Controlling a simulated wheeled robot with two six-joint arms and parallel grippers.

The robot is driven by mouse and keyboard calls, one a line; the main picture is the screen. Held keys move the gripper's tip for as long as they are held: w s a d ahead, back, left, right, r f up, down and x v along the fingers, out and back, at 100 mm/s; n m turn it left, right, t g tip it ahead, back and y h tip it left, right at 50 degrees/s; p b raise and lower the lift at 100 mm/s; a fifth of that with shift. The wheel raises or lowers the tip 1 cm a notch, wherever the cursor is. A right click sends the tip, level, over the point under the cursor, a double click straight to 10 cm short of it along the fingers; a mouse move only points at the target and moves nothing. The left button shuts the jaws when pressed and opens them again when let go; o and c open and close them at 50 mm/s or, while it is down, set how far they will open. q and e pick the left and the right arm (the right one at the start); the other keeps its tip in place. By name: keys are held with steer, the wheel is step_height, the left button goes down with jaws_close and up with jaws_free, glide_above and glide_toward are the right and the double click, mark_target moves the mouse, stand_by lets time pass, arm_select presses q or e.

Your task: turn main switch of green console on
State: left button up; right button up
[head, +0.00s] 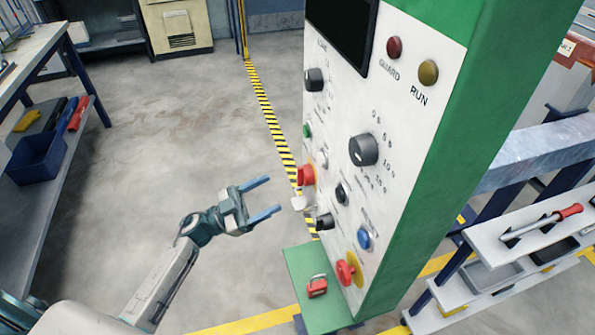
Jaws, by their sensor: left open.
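The green console (460,150) stands tilted in the picture, its white front panel facing left. Low on the panel is a red rotary handle on a yellow plate (346,271), which looks like the main switch; I cannot read its position. My left gripper (275,194) is open and empty, left of the panel and above and left of that handle. Its two blue fingers point right toward the panel, apparently without touching it. My right gripper is not in view.
The panel also carries a large black knob (363,150), a red mushroom button (305,175), a blue button (364,238) and GUARD and RUN lamps. A red padlock (317,287) lies on the green ledge below. A tool shelf (490,240) stands right; open floor lies left.

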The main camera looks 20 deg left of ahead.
mark_target(304, 175)
arm_select(q)
steer(key=p+x, duration=0.2)
steer(key=x, duration=0.6)
steer(key=shift+w+d, duration=0.2)
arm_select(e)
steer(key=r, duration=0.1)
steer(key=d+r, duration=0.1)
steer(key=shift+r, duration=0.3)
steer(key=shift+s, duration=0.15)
arm_select(q)
steer(key=c, duration=1)
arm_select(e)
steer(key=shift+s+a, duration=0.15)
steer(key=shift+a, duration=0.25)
